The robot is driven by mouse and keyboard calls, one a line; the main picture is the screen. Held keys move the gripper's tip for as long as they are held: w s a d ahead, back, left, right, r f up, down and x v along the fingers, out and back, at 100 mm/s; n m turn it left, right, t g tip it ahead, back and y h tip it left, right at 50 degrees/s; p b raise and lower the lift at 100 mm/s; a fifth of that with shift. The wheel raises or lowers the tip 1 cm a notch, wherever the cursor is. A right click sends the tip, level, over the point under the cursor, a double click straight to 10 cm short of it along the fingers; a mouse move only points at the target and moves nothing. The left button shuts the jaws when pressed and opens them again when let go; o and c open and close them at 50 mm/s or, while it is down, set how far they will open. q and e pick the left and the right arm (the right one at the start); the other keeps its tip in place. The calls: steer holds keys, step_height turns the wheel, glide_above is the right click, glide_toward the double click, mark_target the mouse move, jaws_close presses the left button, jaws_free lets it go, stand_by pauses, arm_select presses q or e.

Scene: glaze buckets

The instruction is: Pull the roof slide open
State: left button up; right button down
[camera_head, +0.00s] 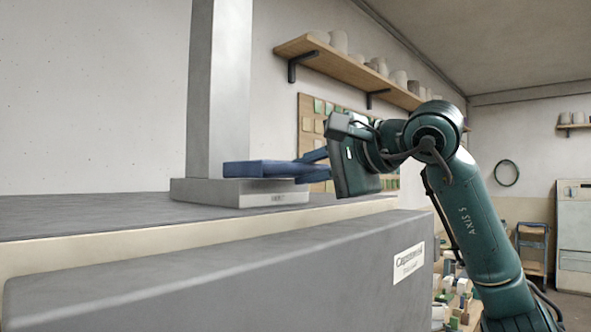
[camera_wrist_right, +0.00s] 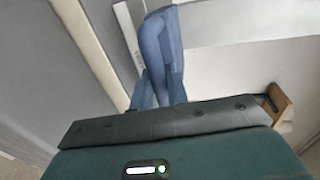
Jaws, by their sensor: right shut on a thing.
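A blue slide (camera_head: 258,169) lies flat on a grey block at the foot of the square column, and I take it to be the roof slide. My right gripper (camera_head: 308,163) reaches it from the right, with its blue fingers at the slide's right end. In the right wrist view the slide (camera_wrist_right: 160,36) runs away from the fingers, and the gripper (camera_wrist_right: 158,88) is shut on its near end. The fingers and the slide are much the same blue, so the exact contact is hard to see. My left gripper is not in view.
The grey block (camera_head: 272,198) and column (camera_head: 220,90) stand on a dark flat top (camera_head: 90,217). A large grey housing with a label (camera_head: 409,262) fills the front. A wall shelf (camera_head: 350,72) with pots is behind my arm. Small coloured pieces lie below right.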

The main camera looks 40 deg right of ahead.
steer(key=v, duration=0.2)
steer(key=shift+s+f, duration=0.15)
steer(key=shift+s, duration=0.25)
steer(key=c, duration=1.4)
jaws_free()
steer(key=shift+c, duration=0.2)
steer(key=p+v, duration=0.1)
steer(key=v, duration=1.2)
